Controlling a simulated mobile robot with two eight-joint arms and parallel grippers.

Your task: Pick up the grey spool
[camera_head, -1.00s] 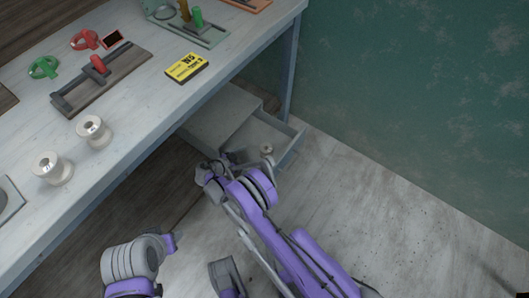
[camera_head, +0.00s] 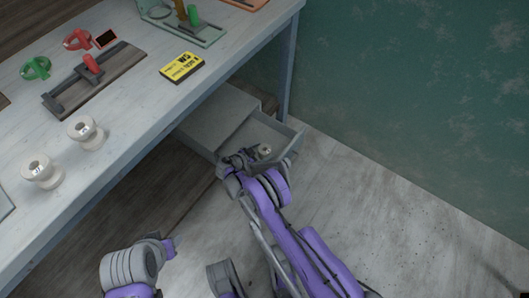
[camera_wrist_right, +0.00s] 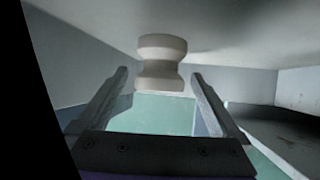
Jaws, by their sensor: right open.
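A pale grey spool (camera_head: 264,151) sits in the open drawer under the bench. In the right wrist view the spool (camera_wrist_right: 162,62) stands ahead of my fingertips, about midway between the two fingers. My right gripper (camera_head: 246,158) is at the drawer, just left of the spool. In the right wrist view my right gripper (camera_wrist_right: 160,76) is open, with a finger on each side of the spool's line and no clear contact.
The open drawer (camera_head: 286,149) has walls close around the spool. Two white spools (camera_head: 86,133) (camera_head: 42,172) stand on the bench (camera_head: 130,125). A yellow box (camera_head: 182,67) and several tools are farther back. The floor on the right is clear.

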